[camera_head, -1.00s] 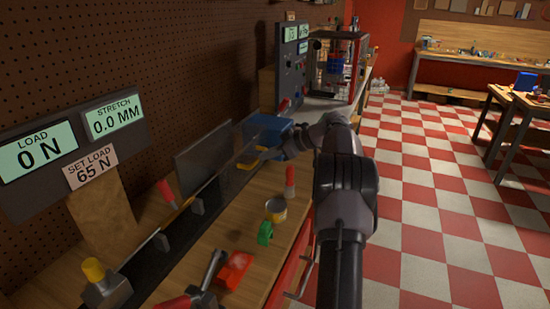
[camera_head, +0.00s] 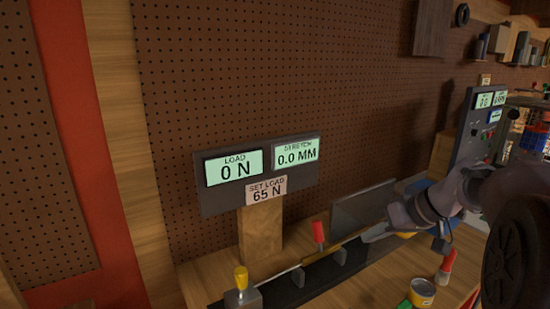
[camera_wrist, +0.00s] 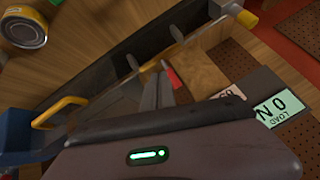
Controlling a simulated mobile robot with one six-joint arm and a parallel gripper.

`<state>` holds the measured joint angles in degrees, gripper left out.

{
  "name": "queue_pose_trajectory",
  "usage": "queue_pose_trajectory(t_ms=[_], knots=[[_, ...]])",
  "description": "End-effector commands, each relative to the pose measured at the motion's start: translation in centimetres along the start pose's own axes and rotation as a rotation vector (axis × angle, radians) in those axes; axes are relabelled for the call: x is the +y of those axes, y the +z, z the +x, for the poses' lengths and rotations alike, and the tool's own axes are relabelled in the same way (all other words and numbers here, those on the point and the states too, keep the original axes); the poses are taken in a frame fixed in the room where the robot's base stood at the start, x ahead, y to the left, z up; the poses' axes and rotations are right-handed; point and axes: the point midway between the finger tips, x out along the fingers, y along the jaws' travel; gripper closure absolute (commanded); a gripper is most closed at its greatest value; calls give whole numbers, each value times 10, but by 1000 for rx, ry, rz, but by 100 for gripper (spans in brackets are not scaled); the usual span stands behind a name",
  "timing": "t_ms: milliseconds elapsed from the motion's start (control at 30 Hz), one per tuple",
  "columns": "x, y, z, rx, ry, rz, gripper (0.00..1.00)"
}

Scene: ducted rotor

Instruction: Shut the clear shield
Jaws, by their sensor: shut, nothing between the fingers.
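The clear shield (camera_wrist: 112,106) is faint in the wrist view, a see-through panel beside the dark rail. A yellow handle (camera_wrist: 60,108) stands at its left end; yellow also shows beside my arm in the head view (camera_head: 405,235). The panel's exact tilt is hard to tell. My gripper (camera_wrist: 157,80) is shut and empty, its fingertips over the panel's right part, apart from the handle. In the head view my gripper (camera_head: 374,234) is above the rail, in front of a grey upright plate (camera_head: 360,208). I cannot tell whether it touches the shield.
The dark rail (camera_head: 290,292) carries small grey brackets and a yellow-capped block (camera_head: 240,288). A display (camera_head: 260,170) reads load 0 N, stretch 0.0 mm, on a wooden post. A yellow-banded can (camera_head: 422,292) and red-capped item (camera_head: 446,266) stand in front. A blue bin (camera_wrist: 22,135) is nearby.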

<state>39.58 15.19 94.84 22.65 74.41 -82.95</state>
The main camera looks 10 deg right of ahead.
Motion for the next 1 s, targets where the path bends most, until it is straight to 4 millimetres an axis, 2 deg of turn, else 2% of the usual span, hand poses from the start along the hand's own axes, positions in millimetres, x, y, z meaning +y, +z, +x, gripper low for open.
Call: queue_pose_trajectory(t_ms=[33, 67, 100, 167, 200, 300, 400, 500, 1000], knots=[[-56, 10, -3, -42, 14, 35, 100], [-86, 22, -5, -66, 31, 68, 100], [-124, 41, -9, -94, 56, 113, 100], [-173, 78, -15, -117, 99, 180, 100], [-199, 105, -20, -119, 126, 222, 100], [-236, 168, -26, -99, 176, 312, 100], [-248, 207, -28, -68, 198, 371, 100], [-250, 223, -27, -53, 204, 402, 100], [-250, 224, -27, -53, 205, 413, 100]])
